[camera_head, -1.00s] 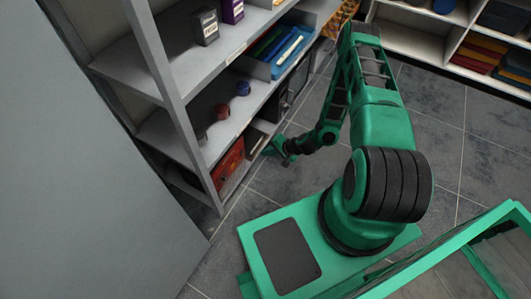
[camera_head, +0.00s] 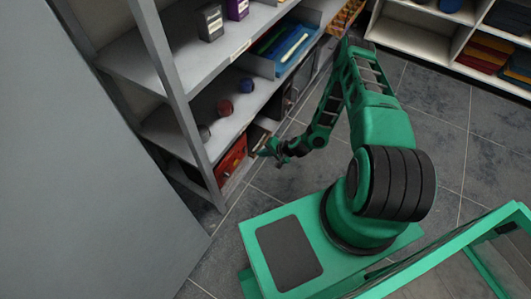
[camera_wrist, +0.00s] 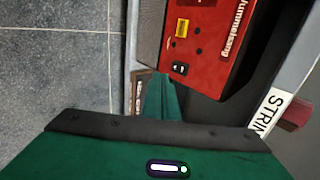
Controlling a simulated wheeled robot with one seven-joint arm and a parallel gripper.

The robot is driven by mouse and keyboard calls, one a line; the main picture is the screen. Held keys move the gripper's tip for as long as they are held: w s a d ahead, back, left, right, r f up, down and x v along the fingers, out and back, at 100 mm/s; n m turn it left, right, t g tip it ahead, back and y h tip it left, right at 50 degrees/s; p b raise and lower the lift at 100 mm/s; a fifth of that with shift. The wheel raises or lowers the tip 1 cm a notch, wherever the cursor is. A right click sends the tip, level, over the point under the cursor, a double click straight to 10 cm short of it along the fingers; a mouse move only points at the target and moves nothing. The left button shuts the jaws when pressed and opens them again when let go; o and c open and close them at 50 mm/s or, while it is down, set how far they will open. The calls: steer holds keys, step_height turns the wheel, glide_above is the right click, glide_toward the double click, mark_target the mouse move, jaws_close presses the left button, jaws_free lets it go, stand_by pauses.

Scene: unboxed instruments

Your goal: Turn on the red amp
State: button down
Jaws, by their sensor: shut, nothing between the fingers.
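The red amp (camera_head: 231,158) stands on the lowest shelf of the grey rack in the head view. In the wrist view the red amp (camera_wrist: 210,40) fills the top middle, its face carrying a black switch with white marks (camera_wrist: 179,68), a yellow part (camera_wrist: 183,27), dark knobs or holes and white lettering. My gripper (camera_head: 266,149) is beside the front of the lowest shelf, near the amp's right end. In the wrist view the green fingers of my gripper (camera_wrist: 163,97) are together and empty, just below the switch in the picture. I cannot tell whether they touch the amp.
A blue tray (camera_head: 285,51) lies farther along. A shelf label reading "STRIN" (camera_wrist: 273,107) is at the right of the wrist view. Tiled floor (camera_head: 285,183) is clear in front.

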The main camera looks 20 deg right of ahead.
mark_target(245, 150)
steer(key=w+a+f, duration=0.3)
steer(key=w+a, duration=0.1)
steer(key=w, duration=0.1)
steer(key=shift+w+f, duration=0.25)
steer(key=shift+w+a+f, duration=0.1)
steer(key=shift+r, duration=0.2)
stand_by(0.4)
steer(key=shift+r, duration=0.65)
steer(key=s+d+f+v, duration=0.1)
steer(key=v, duration=1.2)
steer(key=shift+s+f, duration=0.3)
steer(key=shift+f, duration=0.1)
steer(key=shift+d, duration=0.1)
